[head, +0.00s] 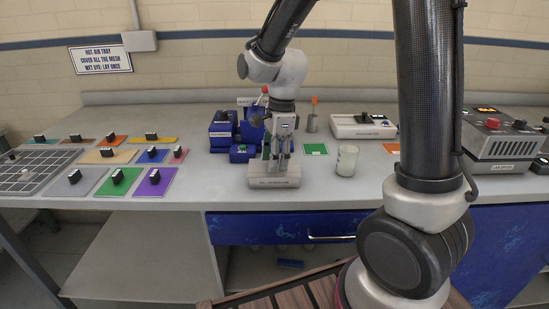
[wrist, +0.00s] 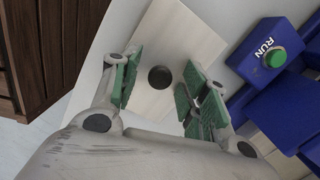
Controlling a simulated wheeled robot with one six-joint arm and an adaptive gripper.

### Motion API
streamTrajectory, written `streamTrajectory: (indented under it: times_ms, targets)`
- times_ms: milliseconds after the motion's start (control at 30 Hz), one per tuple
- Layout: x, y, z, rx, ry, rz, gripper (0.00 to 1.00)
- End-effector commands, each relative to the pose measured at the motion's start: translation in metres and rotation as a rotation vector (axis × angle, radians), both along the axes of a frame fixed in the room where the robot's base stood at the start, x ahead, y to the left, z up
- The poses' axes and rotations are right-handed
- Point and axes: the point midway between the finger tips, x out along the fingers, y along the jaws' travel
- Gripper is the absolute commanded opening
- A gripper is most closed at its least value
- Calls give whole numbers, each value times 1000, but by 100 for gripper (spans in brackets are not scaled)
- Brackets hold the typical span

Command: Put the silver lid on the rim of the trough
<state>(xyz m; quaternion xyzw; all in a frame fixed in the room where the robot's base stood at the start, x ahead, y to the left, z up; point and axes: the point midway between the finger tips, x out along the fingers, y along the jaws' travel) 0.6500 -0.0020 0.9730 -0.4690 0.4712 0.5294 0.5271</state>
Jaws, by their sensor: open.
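My gripper (head: 279,153) is over a low grey block with a label too small to read (head: 274,181), on the front part of the bench. In the wrist view my gripper (wrist: 161,88) is open, its green-padded fingers apart. Between and below them is a pale flat plate (wrist: 165,38) with a dark round spot, a knob or a hole. It looks like the top of the grey block. A grey plate with a black handle (head: 73,183) lies at the left among coloured ones. I cannot tell for sure which piece is the silver lid or the trough.
A blue machine (head: 222,133) with a green RUN button (wrist: 277,58) stands close to my gripper. A white cup (head: 347,161) and a green card (head: 315,150) are right of it. A mesh tray (head: 24,171) lies far left. A grey control unit (head: 505,135) stands at right.

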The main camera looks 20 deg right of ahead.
Motion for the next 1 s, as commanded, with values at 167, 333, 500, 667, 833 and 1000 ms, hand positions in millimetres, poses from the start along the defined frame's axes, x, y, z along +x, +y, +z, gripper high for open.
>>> streamTrajectory:
  times_ms: [167,333,500,667,833,1000]
  targets:
    - [2,-2,25,1,-7,-1,45]
    - [1,-7,64,2,-7,-2,45]
    - [1,-11,96,1,-4,0,45]
    - [1,-13,113,0,-2,0,45]
    - [1,-14,118,0,-3,14,45]
    - [2,-15,117,-3,-36,263,45]
